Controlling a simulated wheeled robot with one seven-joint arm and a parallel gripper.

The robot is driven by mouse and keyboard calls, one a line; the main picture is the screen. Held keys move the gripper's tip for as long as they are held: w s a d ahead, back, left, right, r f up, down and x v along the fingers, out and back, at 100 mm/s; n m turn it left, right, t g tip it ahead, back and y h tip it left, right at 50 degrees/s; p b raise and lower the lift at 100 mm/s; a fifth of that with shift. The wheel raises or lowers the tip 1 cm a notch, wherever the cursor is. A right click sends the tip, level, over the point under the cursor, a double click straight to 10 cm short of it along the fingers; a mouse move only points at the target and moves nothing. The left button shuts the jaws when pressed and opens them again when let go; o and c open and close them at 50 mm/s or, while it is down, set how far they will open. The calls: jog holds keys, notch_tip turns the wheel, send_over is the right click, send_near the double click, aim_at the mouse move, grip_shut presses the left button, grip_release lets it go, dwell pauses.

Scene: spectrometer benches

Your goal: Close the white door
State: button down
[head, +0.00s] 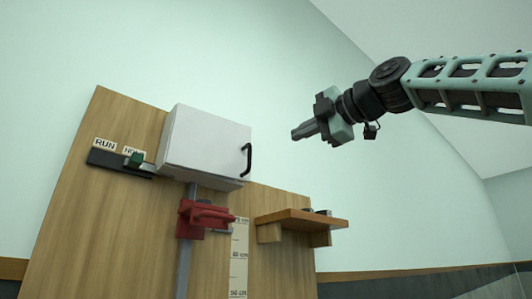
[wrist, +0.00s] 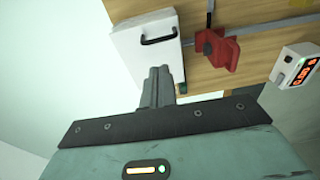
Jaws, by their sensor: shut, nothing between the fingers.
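The white door (head: 205,142) is the front of a box on the wooden panel, with a black handle (head: 247,160) near its right edge. In the head view its face looks nearly in line with the box, and I cannot tell whether a narrow gap is left. The door (wrist: 138,62) and its handle (wrist: 158,40) also show in the wrist view. My gripper (head: 296,134) is shut and empty, up and to the right of the handle and apart from it. In the wrist view its fingers (wrist: 160,72) overlap the door's lower part.
A red clamp (head: 205,218) sits on a grey rail (head: 186,250) below the box. A green knob (head: 135,159) on a dark slide is at left. A wooden shelf (head: 300,217) juts out at right. A red-digit display (wrist: 296,66) shows in the wrist view.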

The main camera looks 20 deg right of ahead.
jog(key=p+x, duration=0.7)
jog(key=x, duration=0.6)
jog(key=shift+w+a, duration=0.2)
jog(key=shift+w, duration=0.15)
jog(key=shift+w+d+b, duration=0.2)
jog(key=shift+w+b, duration=0.4)
jog(key=shift+w, duration=0.75)
jog(key=shift+r, duration=0.1)
